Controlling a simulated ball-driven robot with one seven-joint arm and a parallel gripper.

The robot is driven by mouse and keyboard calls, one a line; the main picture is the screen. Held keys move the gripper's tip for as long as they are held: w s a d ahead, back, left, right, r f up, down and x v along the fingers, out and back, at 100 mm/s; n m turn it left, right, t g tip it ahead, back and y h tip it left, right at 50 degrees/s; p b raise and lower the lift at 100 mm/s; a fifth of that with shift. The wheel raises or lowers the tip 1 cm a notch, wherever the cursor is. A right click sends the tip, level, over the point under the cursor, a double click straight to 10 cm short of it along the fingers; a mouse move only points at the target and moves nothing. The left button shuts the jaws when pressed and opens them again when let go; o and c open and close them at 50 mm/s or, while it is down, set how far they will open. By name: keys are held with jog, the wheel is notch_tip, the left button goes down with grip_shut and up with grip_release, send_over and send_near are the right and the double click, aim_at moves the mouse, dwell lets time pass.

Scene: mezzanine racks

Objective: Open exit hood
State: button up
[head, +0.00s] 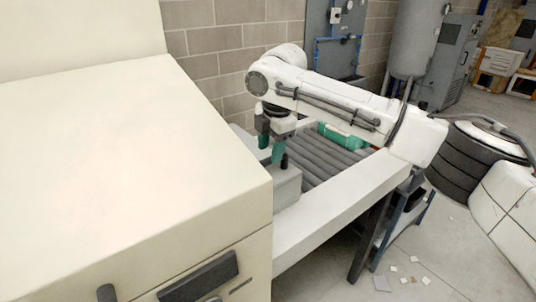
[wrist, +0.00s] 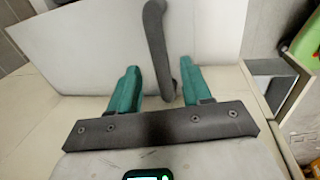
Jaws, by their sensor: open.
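The exit hood appears to be the pale panel (wrist: 90,45) in the wrist view, with a dark grey bar handle (wrist: 153,40) running down it. My gripper (wrist: 158,85) is open, with its green fingers to the left and right of the handle's lower end in that view. I cannot tell whether the fingers reach as deep as the handle, and no contact is clear. In the head view my gripper (head: 271,143) points down beside the far right side of the cream machine (head: 130,150). The handle on that side is hidden there.
A green item (head: 343,137) lies on the rollers. The white side rail (head: 345,200) borders the conveyor. A brick wall (head: 215,55) stands behind. Small scraps (head: 382,283) litter the floor.

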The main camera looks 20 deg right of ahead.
aim_at(269, 158)
jog(key=shift+w+f, duration=0.15)
jog(key=shift+f, duration=0.6)
jog(key=shift+w+f, duration=0.15)
jog(key=shift+f, duration=0.6)
grip_shut()
